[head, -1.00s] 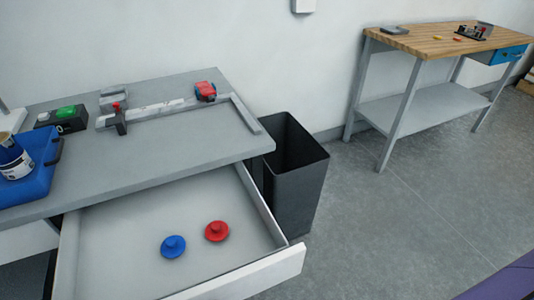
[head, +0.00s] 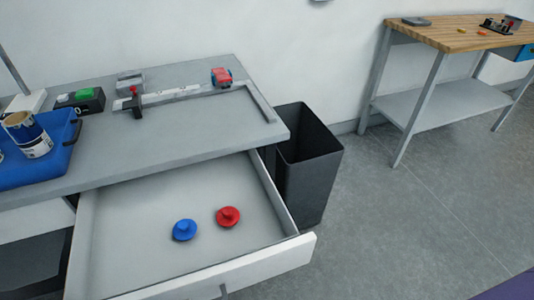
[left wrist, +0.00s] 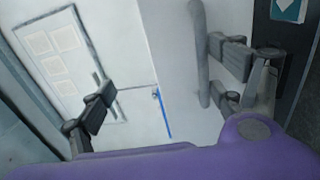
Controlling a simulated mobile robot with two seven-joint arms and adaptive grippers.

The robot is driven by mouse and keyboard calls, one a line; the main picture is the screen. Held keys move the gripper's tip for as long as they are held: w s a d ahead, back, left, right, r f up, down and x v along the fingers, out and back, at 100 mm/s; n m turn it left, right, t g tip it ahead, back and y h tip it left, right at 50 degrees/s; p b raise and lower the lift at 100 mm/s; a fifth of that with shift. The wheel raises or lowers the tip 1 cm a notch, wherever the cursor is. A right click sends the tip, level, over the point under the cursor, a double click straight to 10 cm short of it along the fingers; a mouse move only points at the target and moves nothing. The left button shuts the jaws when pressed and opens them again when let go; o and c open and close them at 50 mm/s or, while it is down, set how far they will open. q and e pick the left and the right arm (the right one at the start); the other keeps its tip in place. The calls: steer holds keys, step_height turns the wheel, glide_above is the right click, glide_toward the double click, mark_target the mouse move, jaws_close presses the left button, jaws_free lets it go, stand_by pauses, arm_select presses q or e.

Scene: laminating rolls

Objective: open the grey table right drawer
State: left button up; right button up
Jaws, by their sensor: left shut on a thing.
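The grey table (head: 200,125) has its right drawer (head: 130,255) pulled far out, its inside in view. A blue knob-shaped piece (head: 185,230) and a red one (head: 228,216) lie in it. The drawer's pale front runs along the bottom of the head view, partly cut off. In the left wrist view, a grey bar handle (left wrist: 200,55) stands along a pale panel. My left gripper (left wrist: 160,90) is shut on this handle; its dark fingers show to both sides, with the exact contact unclear. My right gripper is not in view.
A black bin (head: 308,165) stands close right of the drawer. A blue tray (head: 60,160) with a paint can (head: 30,135) and a cutting rail (head: 185,93) are on the table. A wooden-topped bench (head: 450,38) stands far right. Grey floor between is clear.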

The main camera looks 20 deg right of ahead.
arm_select(q)
steer(key=shift+s+r, duration=0.45)
steer(key=shift+r, duration=0.25)
steer(key=shift+c, duration=0.2)
steer(key=shift+s+f, duration=0.1)
steer(key=shift+s, duration=0.85)
steer(key=c, duration=1.2)
steer(key=shift+s+f+b, duration=0.25)
steer(key=shift+s, duration=0.55)
steer(key=shift+s+f+b, duration=0.25)
steer(key=shift+s, duration=0.55)
steer(key=shift+a, duration=0.1)
